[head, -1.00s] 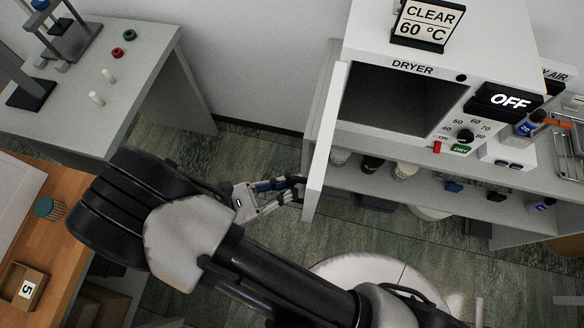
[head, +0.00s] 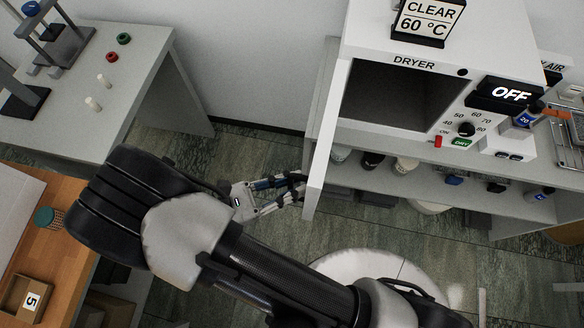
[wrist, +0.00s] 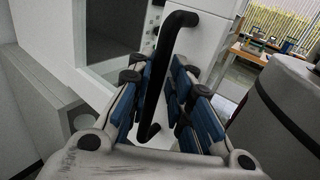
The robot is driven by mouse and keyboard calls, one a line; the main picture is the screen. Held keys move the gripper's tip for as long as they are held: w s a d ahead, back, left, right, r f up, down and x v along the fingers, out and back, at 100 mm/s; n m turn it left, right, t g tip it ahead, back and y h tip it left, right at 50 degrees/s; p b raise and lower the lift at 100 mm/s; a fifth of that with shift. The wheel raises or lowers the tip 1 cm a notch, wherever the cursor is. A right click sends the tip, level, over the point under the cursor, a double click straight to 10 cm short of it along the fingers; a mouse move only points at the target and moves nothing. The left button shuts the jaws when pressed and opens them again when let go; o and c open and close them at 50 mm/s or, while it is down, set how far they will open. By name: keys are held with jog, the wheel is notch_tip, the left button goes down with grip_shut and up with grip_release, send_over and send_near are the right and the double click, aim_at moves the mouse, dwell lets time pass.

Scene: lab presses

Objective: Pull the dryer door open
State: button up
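The dryer (head: 414,63) stands at the upper right in the head view, with its dark chamber (head: 395,97) uncovered. Its white door (head: 322,150) is swung well out at the chamber's left side and shows nearly edge-on. My gripper (head: 298,188) is at the outer face of the door, near its free end. In the wrist view, the black bar handle (wrist: 179,20) runs between the blue-padded fingers of my gripper (wrist: 160,85). The fingers stand apart around the handle, with a gap on the right side.
A grey table (head: 150,70) with small pegs and rings stands at the upper left. A wooden bench (head: 62,245) is at the lower left. Bottles stand on the shelf (head: 480,198) under the dryer. Open floor (head: 245,150) lies left of the door.

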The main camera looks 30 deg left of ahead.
dwell(0.3)
jog(key=v, duration=1.2)
jog(key=shift+r, duration=0.1)
jog(key=shift+d, duration=0.1)
